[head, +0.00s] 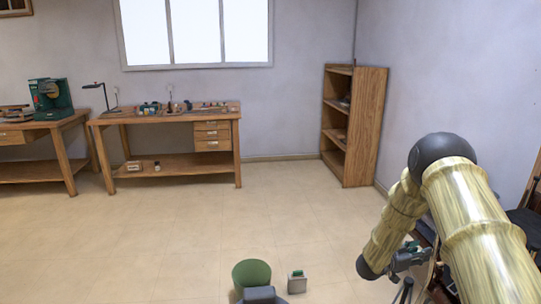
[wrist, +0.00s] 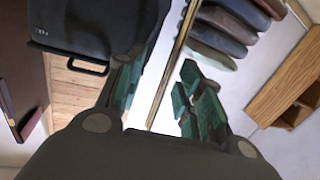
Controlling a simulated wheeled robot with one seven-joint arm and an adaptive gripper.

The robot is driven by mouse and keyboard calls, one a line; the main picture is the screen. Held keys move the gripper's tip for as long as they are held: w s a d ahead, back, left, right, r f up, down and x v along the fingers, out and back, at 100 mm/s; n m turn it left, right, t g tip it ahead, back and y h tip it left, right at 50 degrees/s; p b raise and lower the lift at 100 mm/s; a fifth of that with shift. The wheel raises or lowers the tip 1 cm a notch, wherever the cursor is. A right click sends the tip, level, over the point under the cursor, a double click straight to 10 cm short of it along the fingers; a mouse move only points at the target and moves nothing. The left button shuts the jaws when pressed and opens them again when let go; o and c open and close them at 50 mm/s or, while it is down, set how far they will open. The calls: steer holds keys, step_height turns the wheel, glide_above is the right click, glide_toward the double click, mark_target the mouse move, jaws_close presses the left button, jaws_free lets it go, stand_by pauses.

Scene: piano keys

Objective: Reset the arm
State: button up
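My arm, with pale wood-like links and dark joints, is folded at the right of the head view. My gripper (head: 408,258) hangs at its lower end, small and partly overlapped by dark objects behind it. In the wrist view my gripper (wrist: 163,72) shows two dark fingers with teal pads, spread apart. No object is held between them. A thin wood-edged pale strip shows in the gap, but I cannot tell how far behind the fingers it is. No piano keys can be made out.
A workbench (head: 165,118) with small tools stands at the back wall, beside another bench (head: 45,131). A wooden shelf (head: 365,130) stands in the corner. A green bin (head: 251,273) and a small box (head: 297,284) are low in front. The middle floor is clear. A dark handled case (wrist: 85,30) appears in the wrist view.

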steer(key=s+a+f+n+t+y+p, duration=0.1)
steer(key=s+a+f+n+y+p, duration=0.2)
steer(key=s+a+f+n+y, duration=0.5)
steer(key=s+a+f+n+t+y+p, duration=0.1)
steer(key=s+a+f+n+y+p, duration=0.15)
steer(key=s+a+f, duration=0.85)
steer(key=s+a+r+n+g+y+p, duration=0.1)
steer(key=s+a, duration=0.4)
steer(key=s, duration=0.5)
steer(key=s+a+r+g+y+p, duration=0.1)
steer(key=s+a+g+y, duration=0.2)
steer(key=s, duration=0.8)
steer(key=s+a+r+n+g+y+p, duration=0.1)
steer(key=s+a+g+y, duration=0.1)
steer(key=s+a, duration=0.5)
steer(key=s+g, duration=0.1)
steer(key=s, duration=0.2)
steer(key=shift+s+a+r+n, duration=0.15)
steer(key=shift+s+r+n, duration=0.05)
steer(key=shift+s+n, duration=0.15)
